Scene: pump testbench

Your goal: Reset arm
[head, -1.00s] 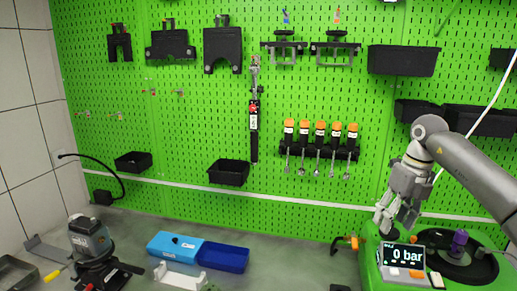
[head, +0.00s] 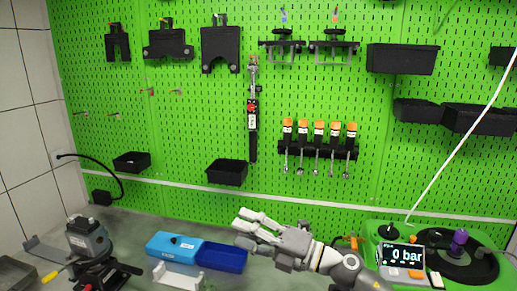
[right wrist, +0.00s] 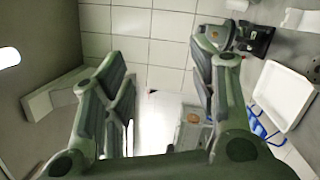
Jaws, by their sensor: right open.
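My left gripper is not in view.
A blue case (head: 172,246) and a pump on a black stand (head: 88,240) are on the bench. The green test unit (head: 375,240) with a "0 bar" display (head: 402,255) stands at the right. Tools and black bins hang on the green pegboard (head: 200,110).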

